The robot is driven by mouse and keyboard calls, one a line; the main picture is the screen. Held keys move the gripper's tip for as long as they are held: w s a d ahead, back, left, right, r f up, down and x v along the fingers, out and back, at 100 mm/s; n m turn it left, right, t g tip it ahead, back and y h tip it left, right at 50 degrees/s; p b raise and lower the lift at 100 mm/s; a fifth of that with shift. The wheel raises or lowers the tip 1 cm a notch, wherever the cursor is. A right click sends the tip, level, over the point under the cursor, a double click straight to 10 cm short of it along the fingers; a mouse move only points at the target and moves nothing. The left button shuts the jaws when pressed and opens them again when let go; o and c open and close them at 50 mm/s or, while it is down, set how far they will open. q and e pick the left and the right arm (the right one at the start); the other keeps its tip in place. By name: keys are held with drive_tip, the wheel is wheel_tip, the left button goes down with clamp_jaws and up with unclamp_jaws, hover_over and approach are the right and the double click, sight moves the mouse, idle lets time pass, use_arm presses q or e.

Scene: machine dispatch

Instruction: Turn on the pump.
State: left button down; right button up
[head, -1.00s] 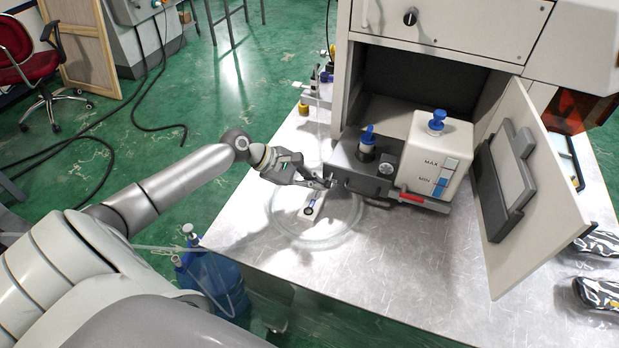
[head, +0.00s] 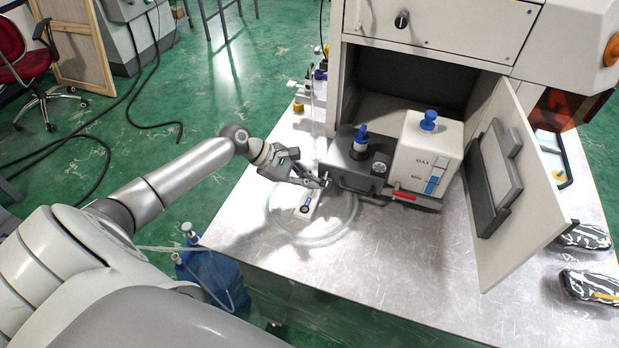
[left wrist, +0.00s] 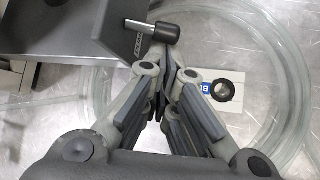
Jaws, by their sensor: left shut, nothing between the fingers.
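The pump unit is a dark grey box (head: 345,174) beside a white tank (head: 420,155) with a blue cap and level marks, at the mouth of an open cabinet. A blue-topped fitting and a round gauge sit on the box. My left gripper (head: 322,182) is shut and empty at the box's front left corner. In the left wrist view, a black-tipped lever with a metal shaft (left wrist: 153,31) sticks out from the box, just beyond the left gripper's fingertips (left wrist: 168,65). I cannot tell whether they touch. My right gripper is not in view.
A clear hose coil (head: 345,232) lies on the metal table around a small white plate (head: 308,203) with a blue label and black ring. The cabinet door (head: 520,185) stands open at right. Striped dark items lie at the right edge. The table front is clear.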

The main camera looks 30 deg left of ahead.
use_arm(q)
drive_tip(key=shift+s+d+r+n+g+p, duration=0.1)
drive_tip(key=shift+r+n+g+p, duration=0.4)
drive_tip(key=shift+p, duration=0.75)
drive_tip(key=shift+s+r+n+g+p, duration=0.1)
drive_tip(key=shift+r+g+p, duration=0.1)
drive_tip(key=shift+g+p, duration=0.8)
drive_tip(key=shift+s+r+n+g+h+p, duration=0.1)
drive_tip(key=shift+n+g+h+p, duration=0.25)
drive_tip(key=shift+p, duration=0.45)
drive_tip(key=shift+s+d+r+n+g+h+p, duration=0.1)
drive_tip(key=shift+r+n+g+h+p, duration=0.1)
drive_tip(key=shift+n+g+p, duration=0.3)
drive_tip(key=shift+r+n+g+h+p, duration=0.15)
drive_tip(key=shift+r+g+p, duration=0.1)
drive_tip(key=shift+g, duration=0.4)
drive_tip(key=shift+r, duration=0.1)
drive_tip(key=shift+r+p, duration=0.7)
drive_tip(key=shift+p, duration=0.35)
